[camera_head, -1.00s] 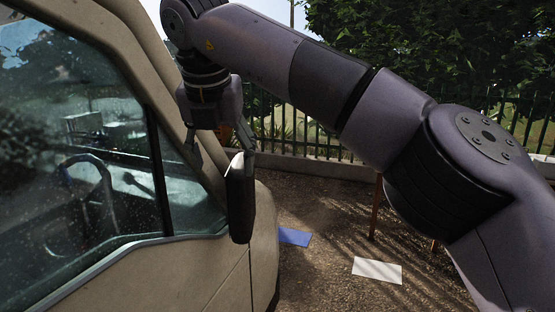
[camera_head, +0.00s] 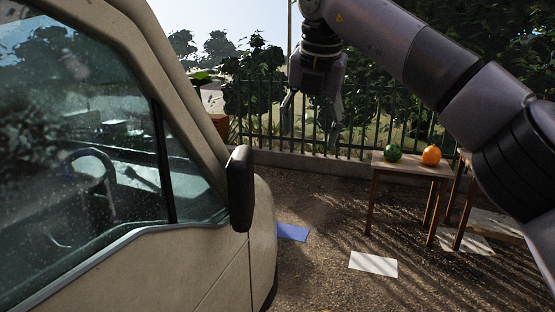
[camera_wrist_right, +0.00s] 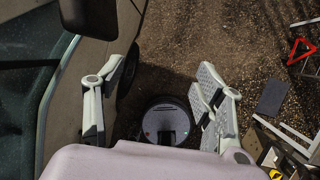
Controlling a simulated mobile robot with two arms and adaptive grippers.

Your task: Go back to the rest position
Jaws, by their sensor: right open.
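My right gripper (camera_head: 312,118) hangs from my raised right arm in the upper middle of the head view. Its fingers point down and stand apart with nothing between them. My left gripper is in neither view.
The beige truck (camera_head: 225,275) fills the left side. A wooden table (camera_head: 412,168) holds a green fruit (camera_head: 393,153) and an orange fruit (camera_head: 431,155). Blue (camera_head: 293,232) and white (camera_head: 373,264) sheets lie on the ground. A fence stands behind. A red triangle (camera_wrist_right: 300,50) lies right.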

